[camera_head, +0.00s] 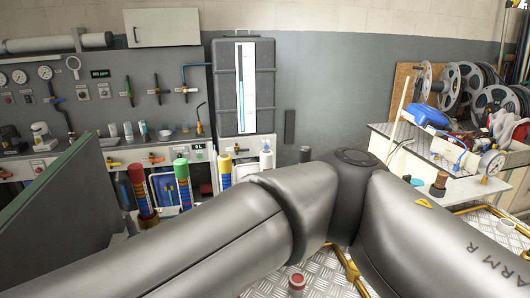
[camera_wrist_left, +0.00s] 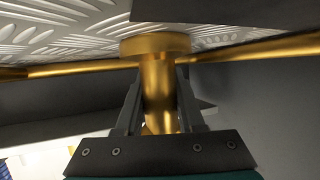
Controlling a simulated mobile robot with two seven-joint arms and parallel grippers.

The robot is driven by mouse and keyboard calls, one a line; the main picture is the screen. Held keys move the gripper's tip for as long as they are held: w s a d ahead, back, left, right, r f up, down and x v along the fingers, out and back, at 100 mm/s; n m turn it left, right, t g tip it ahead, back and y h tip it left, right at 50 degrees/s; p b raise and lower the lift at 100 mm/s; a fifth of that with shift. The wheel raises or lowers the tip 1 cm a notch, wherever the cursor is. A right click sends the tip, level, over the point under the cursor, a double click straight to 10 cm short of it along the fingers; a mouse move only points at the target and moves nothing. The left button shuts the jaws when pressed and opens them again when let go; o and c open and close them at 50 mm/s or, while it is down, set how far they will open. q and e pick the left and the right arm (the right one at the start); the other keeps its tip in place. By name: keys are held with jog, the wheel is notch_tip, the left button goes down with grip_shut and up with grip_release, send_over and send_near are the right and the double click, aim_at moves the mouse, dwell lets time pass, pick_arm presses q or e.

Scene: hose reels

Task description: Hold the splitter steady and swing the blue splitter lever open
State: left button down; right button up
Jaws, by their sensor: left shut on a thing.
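In the left wrist view, my left gripper (camera_wrist_left: 158,98) is shut on a brass stem (camera_wrist_left: 157,82), one finger on each side of it. The stem meets a round brass collar (camera_wrist_left: 155,44), and brass pipes run out to both sides. This looks like part of the splitter, but most of it is outside the view. No blue lever can be made out on it. In the head view, large grey arm links of mine cover the middle and hide both grippers. A brass pipe (camera_head: 346,264) shows just beyond them.
A red-topped cup (camera_head: 297,281) stands on the tread-plate surface (camera_head: 325,284). At left are coloured columns (camera_head: 182,178) and a green-edged panel (camera_head: 60,205).

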dwell(0.3)
pick_arm(q)
jog(key=shift+c, duration=2.2)
grip_release()
